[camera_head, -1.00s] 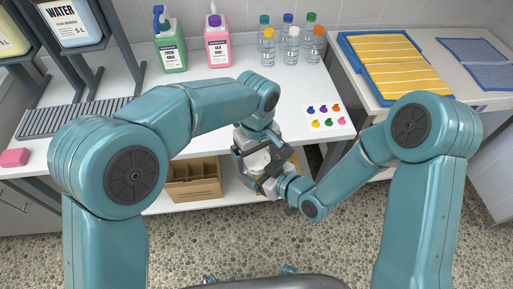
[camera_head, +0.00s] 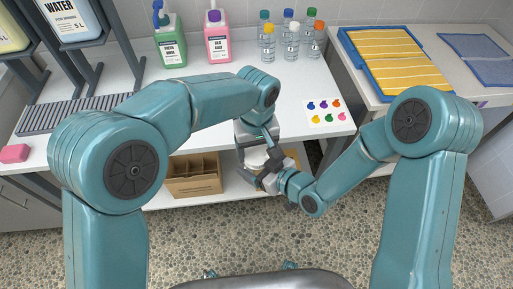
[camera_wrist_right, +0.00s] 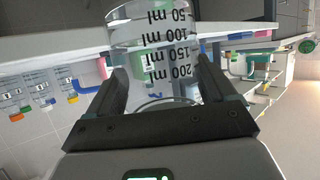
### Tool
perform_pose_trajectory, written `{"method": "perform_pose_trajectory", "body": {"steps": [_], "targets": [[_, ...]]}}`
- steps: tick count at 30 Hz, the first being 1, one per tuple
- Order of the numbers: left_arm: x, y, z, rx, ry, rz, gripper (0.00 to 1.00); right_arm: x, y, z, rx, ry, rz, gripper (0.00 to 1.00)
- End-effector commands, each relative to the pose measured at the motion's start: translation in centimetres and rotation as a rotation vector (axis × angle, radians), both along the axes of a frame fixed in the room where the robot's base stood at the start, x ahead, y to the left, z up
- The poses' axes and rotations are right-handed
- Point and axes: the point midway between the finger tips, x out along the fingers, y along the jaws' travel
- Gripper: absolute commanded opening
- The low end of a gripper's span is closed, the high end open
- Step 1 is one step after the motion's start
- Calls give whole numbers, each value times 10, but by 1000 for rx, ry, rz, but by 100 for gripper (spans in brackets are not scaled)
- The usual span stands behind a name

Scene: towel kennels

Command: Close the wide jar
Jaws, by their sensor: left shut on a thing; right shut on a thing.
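The wide jar (camera_wrist_right: 165,55) is clear with black millilitre marks. In the right wrist view it stands between the two dark fingers of my right gripper (camera_wrist_right: 165,85), which is shut on it. That view is upside down, and the jar's mouth is hidden. In the head view my right gripper (camera_head: 268,180) reaches in from the right, in front of the bench. My left gripper (camera_head: 257,157) points down just above it, shut on a pale thing that appears to be the lid. The contact between lid and jar is too small and covered to judge.
A cardboard divider box (camera_head: 193,188) stands on the lower shelf behind the grippers. The bench holds a green jug (camera_head: 170,45), a pink jug (camera_head: 217,43), several clear bottles (camera_head: 290,45) and a card of coloured dots (camera_head: 326,112). A blue tray with yellow cloth (camera_head: 395,60) lies right.

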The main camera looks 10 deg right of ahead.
Motion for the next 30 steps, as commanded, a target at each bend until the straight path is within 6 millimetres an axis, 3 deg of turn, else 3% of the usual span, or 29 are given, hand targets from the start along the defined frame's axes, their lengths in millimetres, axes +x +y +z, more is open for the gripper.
{"method": "perform_pose_trajectory", "body": {"steps": [2,3,4,5,13,22,30], "targets": [[0,0,0,-1,0,1,37,0,0,0,0,0,0,0],[0,0,0,-1,0,1,86,0,0,0,0,0,0,0],[0,0,0,-1,0,2,96,0,0,0,0,0,0,0],[0,0,0,-1,0,2,99,0,0,0,0,0,0,0],[0,0,3,-1,-1,3,99,0,0,0,1,-1,0,0],[1,0,40,-2,-3,4,99,0,0,0,1,-1,0,0],[0,0,46,0,0,3,99,0,0,0,1,-1,0,0]]}}
